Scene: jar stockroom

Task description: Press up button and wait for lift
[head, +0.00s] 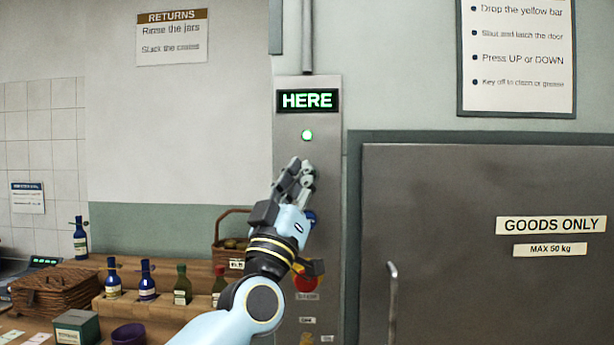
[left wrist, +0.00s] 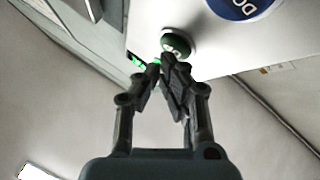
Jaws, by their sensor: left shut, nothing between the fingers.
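The lift's control panel (head: 335,200) is a grey column on the wall. Its display (head: 307,100) reads HERE in green, and a small green lamp (head: 307,135) below it is lit. My left gripper (head: 305,167) is shut and empty in front of the panel, below the lamp. In the left wrist view, a round green button (left wrist: 177,43) is just beyond the fingertips; I cannot tell if they touch it. The blue button marked "DO" (left wrist: 242,6) is beside it, cut off by the frame. In the head view my gripper hides the green button. My right gripper is not in view.
The closed grey lift door (head: 450,210) has a handle (head: 393,300) and a GOODS ONLY sign (head: 550,225). A red knob (head: 305,283) sits lower on the panel, behind my wrist. Bottles and a wicker hamper (head: 55,287) stand on the counter at left.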

